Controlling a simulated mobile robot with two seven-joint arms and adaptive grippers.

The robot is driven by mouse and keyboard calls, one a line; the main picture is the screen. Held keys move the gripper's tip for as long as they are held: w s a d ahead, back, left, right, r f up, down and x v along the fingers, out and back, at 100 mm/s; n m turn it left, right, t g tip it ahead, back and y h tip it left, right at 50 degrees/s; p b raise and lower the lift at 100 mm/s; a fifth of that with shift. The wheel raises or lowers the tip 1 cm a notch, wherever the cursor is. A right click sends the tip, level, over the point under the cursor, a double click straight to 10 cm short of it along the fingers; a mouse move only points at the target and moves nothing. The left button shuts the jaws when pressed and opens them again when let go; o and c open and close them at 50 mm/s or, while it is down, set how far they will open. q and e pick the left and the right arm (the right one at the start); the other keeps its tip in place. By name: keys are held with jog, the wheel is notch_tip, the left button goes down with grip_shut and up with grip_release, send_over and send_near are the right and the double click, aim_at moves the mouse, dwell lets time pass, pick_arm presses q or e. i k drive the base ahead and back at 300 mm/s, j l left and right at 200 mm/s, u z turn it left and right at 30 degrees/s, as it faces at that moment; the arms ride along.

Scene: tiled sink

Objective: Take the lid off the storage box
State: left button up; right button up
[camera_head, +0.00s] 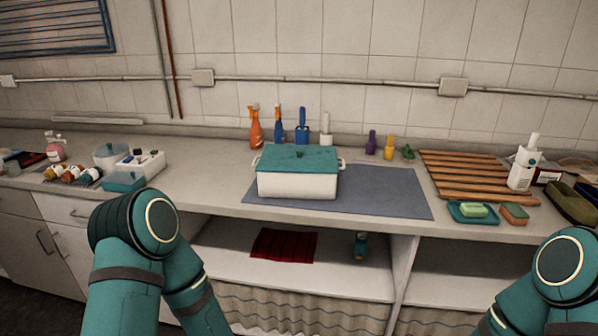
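The storage box (298,186) is white with a handle at each upper side. It stands on the left part of a grey mat (385,195) on the counter. Its teal lid (298,158) lies on top and covers it, with a small knob near the middle of the lid. The inside of the box is hidden. My two teal arms show at the lower left and lower right, in front of the counter and apart from the box. Neither gripper is in the picture.
Spray bottles (256,128) and other bottles stand behind the box. A wooden slatted rack (470,178), a soap dish (472,213) and a sponge (514,214) are to the right. Small jars (75,174) and containers stand at the left. The mat is bare right of the box.

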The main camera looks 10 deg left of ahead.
aim_at(275, 158)
jog(key=j+z, duration=0.15)
jog(key=z, duration=0.25)
jog(key=i+j+z, duration=0.1)
jog(key=z, duration=0.3)
jog(key=j+z, duration=0.25)
jog(key=z, duration=0.15)
jog(key=k+j+z, duration=0.1)
jog(key=j+z, duration=0.3)
jog(key=j, duration=0.55)
